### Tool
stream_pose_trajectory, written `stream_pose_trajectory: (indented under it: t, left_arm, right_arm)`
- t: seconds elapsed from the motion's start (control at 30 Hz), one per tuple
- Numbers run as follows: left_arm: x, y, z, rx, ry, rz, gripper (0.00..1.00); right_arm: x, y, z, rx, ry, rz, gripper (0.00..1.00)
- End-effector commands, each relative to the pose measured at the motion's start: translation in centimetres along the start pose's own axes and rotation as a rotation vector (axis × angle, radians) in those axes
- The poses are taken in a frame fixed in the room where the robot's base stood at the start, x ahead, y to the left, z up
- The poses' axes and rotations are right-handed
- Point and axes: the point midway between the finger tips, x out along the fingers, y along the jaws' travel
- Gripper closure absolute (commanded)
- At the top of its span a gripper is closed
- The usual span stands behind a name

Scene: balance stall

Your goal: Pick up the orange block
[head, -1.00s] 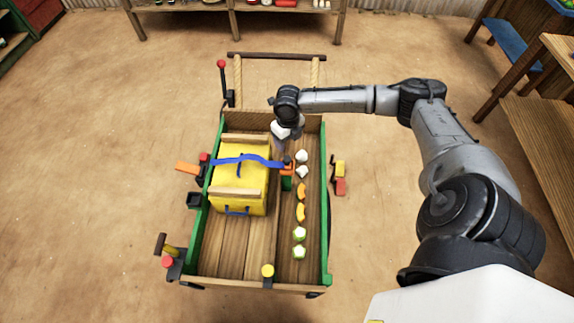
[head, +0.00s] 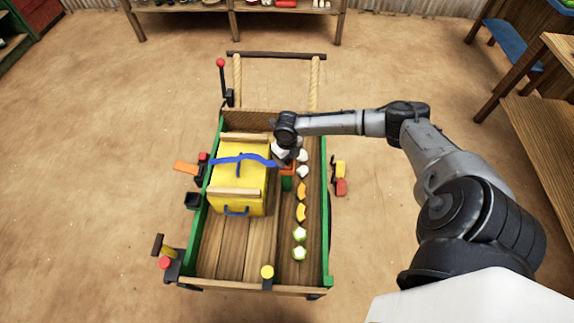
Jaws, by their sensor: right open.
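The orange block (head: 287,171) sits in the wooden cart, just right of the yellow case, with a green piece (head: 287,184) directly below it in the picture. The blue strap end lies close to it. My right gripper (head: 284,161) is over the orange block's far side and hides part of it. The gripper is open, with nothing seen in it; I cannot tell whether its fingers touch the block. My left gripper is out of view.
The yellow case (head: 240,205) with a blue strap (head: 237,160) fills the cart's left half. White, orange and pale green pieces (head: 300,234) line the right side. Green side walls (head: 326,240) bound the cart (head: 232,258). Its front floor is mostly clear.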

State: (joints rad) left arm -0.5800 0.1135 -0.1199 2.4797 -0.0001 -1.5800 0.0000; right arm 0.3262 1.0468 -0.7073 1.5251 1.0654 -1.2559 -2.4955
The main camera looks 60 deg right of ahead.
Motion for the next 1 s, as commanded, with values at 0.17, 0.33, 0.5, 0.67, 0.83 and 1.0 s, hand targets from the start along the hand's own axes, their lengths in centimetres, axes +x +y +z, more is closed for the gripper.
stream_pose_trajectory:
  t: [0.17,0.33,0.5,0.67,0.83,1.0]
  left_arm:
    - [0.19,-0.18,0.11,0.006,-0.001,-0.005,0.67]
    - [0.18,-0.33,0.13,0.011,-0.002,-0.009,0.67]
    - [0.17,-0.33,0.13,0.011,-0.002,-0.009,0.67]
    - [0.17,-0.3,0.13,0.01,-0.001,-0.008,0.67]
    - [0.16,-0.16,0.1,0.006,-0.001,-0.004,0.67]
    - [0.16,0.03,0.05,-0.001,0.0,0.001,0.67]
  right_arm:
    - [0.99,-0.03,0.01,0.001,-0.001,0.0,0.37]
    - [0.95,-0.03,0.01,0.001,-0.001,0.0,0.4]
    - [0.93,-0.03,0.01,0.001,-0.001,0.0,0.56]
    - [0.93,-0.03,0.01,0.001,-0.001,0.0,0.72]
    - [0.92,-0.03,0.01,0.001,-0.001,0.0,0.88]
    - [0.9,-0.03,0.03,0.001,-0.001,0.0,0.92]
